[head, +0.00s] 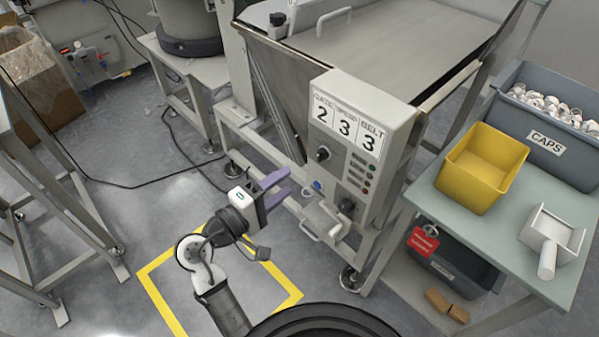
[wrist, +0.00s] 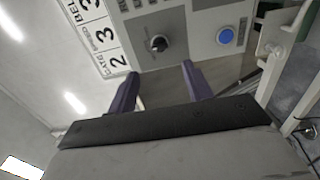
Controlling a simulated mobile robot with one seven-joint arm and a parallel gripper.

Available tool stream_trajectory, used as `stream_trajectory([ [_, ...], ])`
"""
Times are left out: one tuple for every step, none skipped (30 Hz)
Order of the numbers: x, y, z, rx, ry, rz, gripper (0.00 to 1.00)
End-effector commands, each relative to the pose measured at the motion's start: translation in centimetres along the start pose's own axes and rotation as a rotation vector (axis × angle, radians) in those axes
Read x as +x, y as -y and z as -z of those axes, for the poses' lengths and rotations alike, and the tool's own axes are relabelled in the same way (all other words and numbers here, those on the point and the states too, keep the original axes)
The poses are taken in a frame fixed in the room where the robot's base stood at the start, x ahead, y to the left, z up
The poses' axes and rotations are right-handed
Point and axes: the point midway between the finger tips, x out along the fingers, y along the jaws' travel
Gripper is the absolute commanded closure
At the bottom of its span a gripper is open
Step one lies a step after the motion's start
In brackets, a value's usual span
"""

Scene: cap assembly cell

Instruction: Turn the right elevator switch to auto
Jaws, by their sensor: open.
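A grey control box (head: 352,150) stands on the machine frame, with a black rotary switch (head: 323,153) under its number sheet. The wrist view shows a black rotary switch (wrist: 158,43) with a blue button (wrist: 225,36) to its right; the blue button also shows in the head view (head: 317,186). I cannot read the switch's position or any auto marking. My gripper (head: 286,181) has purple fingers, open and empty, left of the box and apart from it. In the wrist view the open fingers (wrist: 161,69) point toward the rotary switch, with a gap.
A table at right bears a yellow bin (head: 482,168), a grey caps bin (head: 545,135) and a white scoop (head: 553,240). Floor left of my gripper is clear, with a yellow outline (head: 160,300).

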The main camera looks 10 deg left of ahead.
Motion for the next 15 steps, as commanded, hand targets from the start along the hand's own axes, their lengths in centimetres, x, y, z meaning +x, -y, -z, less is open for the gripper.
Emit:
stream_trajectory([
  [-1.0,0.1,0.1,0.001,-0.004,0.0,0.49],
  [-1.5,0.1,0.0,0.001,-0.003,0.001,0.49],
  [-2.1,0.1,0.1,0.0,-0.004,0.0,0.49],
  [-2.5,0.1,0.1,0.0,-0.003,0.0,0.49],
  [-2.8,0.1,0.1,0.0,-0.002,0.0,0.49],
  [-3.1,0.0,0.0,0.0,-0.002,-0.001,0.49],
  [-3.4,0.0,0.0,0.0,-0.001,0.0,0.49],
  [-3.5,0.0,0.0,0.001,-0.001,0.0,0.49],
  [-3.7,0.0,0.0,0.001,0.0,0.001,0.49],
  [-3.8,0.0,0.0,0.001,0.0,0.0,0.49],
  [-3.8,0.0,0.0,0.001,0.0,0.0,0.49],
  [-3.9,0.0,0.0,0.001,0.0,0.0,0.49],
  [-3.9,0.0,0.0,0.001,0.0,0.0,0.49],
  [-3.9,0.0,0.0,0.001,0.0,0.0,0.49],
  [-3.9,0.0,0.0,0.0,0.001,0.0,0.49],
])
